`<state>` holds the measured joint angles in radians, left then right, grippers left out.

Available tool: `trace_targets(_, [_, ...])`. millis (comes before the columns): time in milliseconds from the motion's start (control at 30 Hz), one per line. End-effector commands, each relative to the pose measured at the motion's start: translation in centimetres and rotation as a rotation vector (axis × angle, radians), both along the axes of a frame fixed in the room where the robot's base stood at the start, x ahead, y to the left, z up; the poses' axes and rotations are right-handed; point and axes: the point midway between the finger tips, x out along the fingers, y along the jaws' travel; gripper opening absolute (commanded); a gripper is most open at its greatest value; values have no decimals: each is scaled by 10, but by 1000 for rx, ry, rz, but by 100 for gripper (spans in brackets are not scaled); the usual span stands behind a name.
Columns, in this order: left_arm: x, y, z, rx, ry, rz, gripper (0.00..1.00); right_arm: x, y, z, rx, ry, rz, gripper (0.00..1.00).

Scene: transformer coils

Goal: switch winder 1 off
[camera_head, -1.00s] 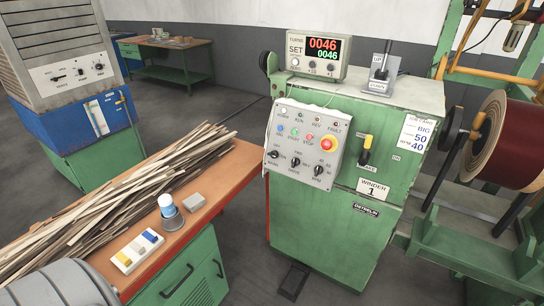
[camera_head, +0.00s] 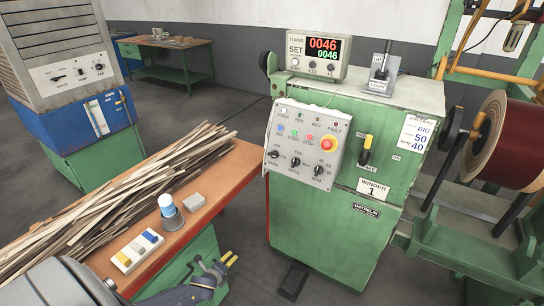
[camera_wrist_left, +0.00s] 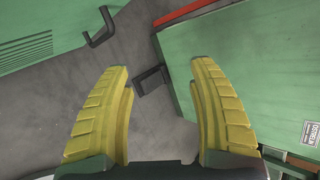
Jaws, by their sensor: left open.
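Winder 1 is the green cabinet (camera_head: 325,225) in the middle of the head view, with a "WINDER 1" plate (camera_head: 373,189). The lower left one is the mains switch (camera_head: 274,155). My right gripper is out of view.
The workbench (camera_head: 232,178) at left holds wooden strips, a small blue-white container (camera_head: 167,206), a grey block and a switch strip (camera_head: 138,251). A foot pedal (camera_head: 294,280) lies on the floor by the winder. A dark red coil (camera_head: 508,140) stands at right.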

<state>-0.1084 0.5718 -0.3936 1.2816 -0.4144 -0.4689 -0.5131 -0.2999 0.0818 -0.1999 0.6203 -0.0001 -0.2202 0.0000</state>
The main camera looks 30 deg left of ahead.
Motion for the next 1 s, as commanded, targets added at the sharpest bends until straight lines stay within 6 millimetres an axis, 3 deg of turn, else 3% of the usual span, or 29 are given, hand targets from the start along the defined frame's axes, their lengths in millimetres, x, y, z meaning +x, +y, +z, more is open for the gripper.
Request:
trace_targets(33, [31,8,44,108,-52,-92,60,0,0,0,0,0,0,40])
trace_targets(100, [65,12,101,267,-117,-213,60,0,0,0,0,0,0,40])
trace_targets(200, [100,8,181,494,-208,-361,60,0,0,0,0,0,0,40])
trace_targets(300, [120,-3,253,702,-290,-477,60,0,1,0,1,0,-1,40])
trace_targets(400, [129,-16,311,875,-360,-560,60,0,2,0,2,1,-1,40])
trace_targets(500, [131,-29,354,1009,-414,-614,60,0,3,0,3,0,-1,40])
trace_targets(600, [131,-38,382,1099,-451,-645,60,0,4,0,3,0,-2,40])
trace_targets(700, [130,-44,397,1148,-471,-661,60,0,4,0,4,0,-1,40])
trace_targets(1000, [149,-46,404,1169,-480,-663,60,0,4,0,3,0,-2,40])
